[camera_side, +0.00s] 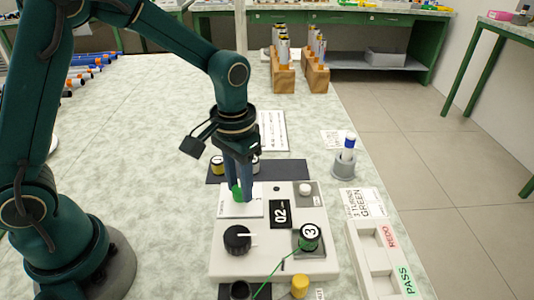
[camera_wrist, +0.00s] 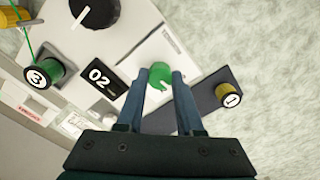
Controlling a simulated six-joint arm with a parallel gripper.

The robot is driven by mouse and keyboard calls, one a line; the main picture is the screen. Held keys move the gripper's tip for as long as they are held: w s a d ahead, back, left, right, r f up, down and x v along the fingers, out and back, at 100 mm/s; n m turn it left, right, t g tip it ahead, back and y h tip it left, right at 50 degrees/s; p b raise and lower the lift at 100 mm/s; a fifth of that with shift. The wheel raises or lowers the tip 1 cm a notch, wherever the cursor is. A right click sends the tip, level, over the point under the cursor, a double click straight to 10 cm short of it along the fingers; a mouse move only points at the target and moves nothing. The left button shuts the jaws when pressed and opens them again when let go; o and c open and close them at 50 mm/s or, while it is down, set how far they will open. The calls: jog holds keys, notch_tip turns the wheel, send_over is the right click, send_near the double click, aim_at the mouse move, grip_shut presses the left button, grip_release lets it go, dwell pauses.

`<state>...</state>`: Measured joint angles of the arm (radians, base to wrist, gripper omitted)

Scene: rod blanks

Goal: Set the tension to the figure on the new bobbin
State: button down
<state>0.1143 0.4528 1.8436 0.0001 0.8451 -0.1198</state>
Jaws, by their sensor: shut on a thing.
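My gripper (camera_side: 240,197) is shut on a green piece (camera_wrist: 160,72), low over a white plate (camera_side: 226,210) on the white machine (camera_side: 218,262). The fingers hide part of the piece, so I cannot tell its full shape. A green bobbin (camera_side: 309,238) marked 3 sits on a grey pad at the machine's right, with green thread running off it; it also shows in the wrist view (camera_wrist: 42,74). A black display (camera_side: 281,214) reads 02. A black dial (camera_side: 236,239) with a white pointer stands in front of the plate; its pointer points right in the side view.
A dark mat (camera_side: 288,169) behind the machine bears a yellow bobbin (camera_wrist: 228,95) marked 1. A grey holder (camera_side: 344,166) with a blue-capped pen stands at the right. A tray (camera_side: 366,262) marked REDO and PASS lies at the front right.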

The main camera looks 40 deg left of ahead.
jog(key=shift+n, duration=2)
jog(key=c, duration=0.5)
grip_release()
jog(key=shift+c, duration=0.2)
jog(key=shift+r, duration=0.15)
jog(key=shift+r, duration=2.45)
